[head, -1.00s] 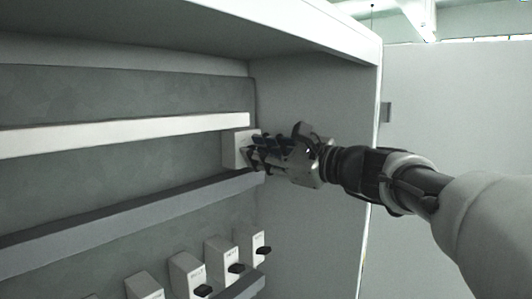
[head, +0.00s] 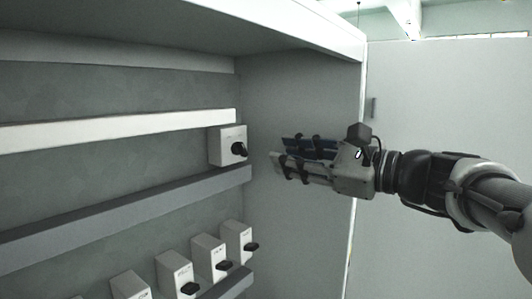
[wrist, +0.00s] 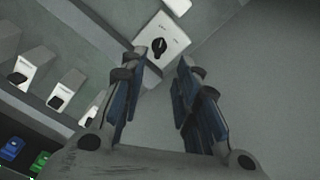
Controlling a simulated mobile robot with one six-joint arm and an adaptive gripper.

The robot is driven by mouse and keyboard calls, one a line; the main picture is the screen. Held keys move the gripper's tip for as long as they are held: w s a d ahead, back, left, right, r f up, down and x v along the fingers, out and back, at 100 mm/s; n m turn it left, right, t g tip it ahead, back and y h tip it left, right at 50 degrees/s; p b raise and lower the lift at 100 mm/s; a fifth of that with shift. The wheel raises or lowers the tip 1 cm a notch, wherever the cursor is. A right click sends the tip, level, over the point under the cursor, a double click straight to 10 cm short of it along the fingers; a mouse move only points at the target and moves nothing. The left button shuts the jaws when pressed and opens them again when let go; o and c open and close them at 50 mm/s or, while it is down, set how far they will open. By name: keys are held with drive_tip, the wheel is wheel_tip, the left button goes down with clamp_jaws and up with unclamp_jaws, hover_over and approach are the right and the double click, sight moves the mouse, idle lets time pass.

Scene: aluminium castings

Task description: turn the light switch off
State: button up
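The light switch (head: 226,149) is a pale box with a black rotary knob (head: 239,149), mounted between two rails in the cabinet. In the wrist view the switch (wrist: 171,34) is ahead of the fingertips, its knob (wrist: 158,47) showing between them. The knob's markings are too small to read. My gripper (head: 278,150) is to the right of the switch, apart from it. In the wrist view my gripper's (wrist: 160,64) two blue-padded fingers are spread with an empty gap between them.
A row of similar boxes with black knobs (head: 208,257) stands lower in the cabinet. A white rail (head: 120,128) runs left of the switch and a grey rail (head: 120,205) below it. The cabinet's right side wall (head: 300,100) is close behind my gripper.

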drive_tip(key=shift+s+d, duration=0.35)
drive_tip(key=shift+d, duration=0.1)
drive_tip(key=s+a+f+n+g+h+b, duration=0.1)
drive_tip(key=s+f+n+g+h+b, duration=0.15)
drive_tip(key=s+f, duration=0.45)
drive_tip(key=s+a+f+n+g+h+b, duration=0.1)
drive_tip(key=s+f+n+h+b, duration=0.2)
drive_tip(key=f, duration=0.9)
drive_tip(key=s+a+f+n+g+h+b, duration=0.1)
drive_tip(key=s+f+n+g+b, duration=0.25)
drive_tip(key=f, duration=0.55)
drive_tip(key=s+d+f+n+h+b, duration=0.2)
drive_tip(key=s+d+f+n+h, duration=0.2)
drive_tip(key=f, duration=0.5)
drive_tip(key=s+d+f+n+h+b, duration=0.3)
drive_tip(key=s+d+f+n, duration=0.3)
drive_tip(key=s+f, duration=0.3)
drive_tip(key=shift+d+f+t+h, duration=0.3)
drive_tip(key=shift+d+f+h, duration=0.05)
drive_tip(key=shift+f, duration=0.2)
drive_tip(key=shift+s, duration=0.15)
